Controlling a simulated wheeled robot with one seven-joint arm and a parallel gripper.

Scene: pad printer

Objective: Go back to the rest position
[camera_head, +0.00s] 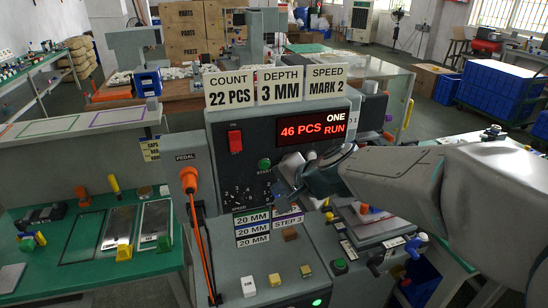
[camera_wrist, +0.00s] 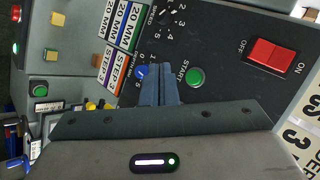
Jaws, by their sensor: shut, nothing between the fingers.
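My gripper (camera_head: 290,192) is in front of the pad printer's control panel (camera_head: 226,150), at the panel's lower right in the head view. In the wrist view my gripper (camera_wrist: 158,72) shows its two fingers together, shut and empty. The display (camera_head: 313,129) reads 46 PCS, ONE, RUN. My arm reaches in from the right.
An orange pedal lever (camera_head: 189,180) stands left of the panel. Coloured buttons (camera_head: 275,281) sit on the lower console. A green-topped table (camera_head: 30,285) with plates and small parts is at the left. Blue crates (camera_head: 490,90) stand at the back right.

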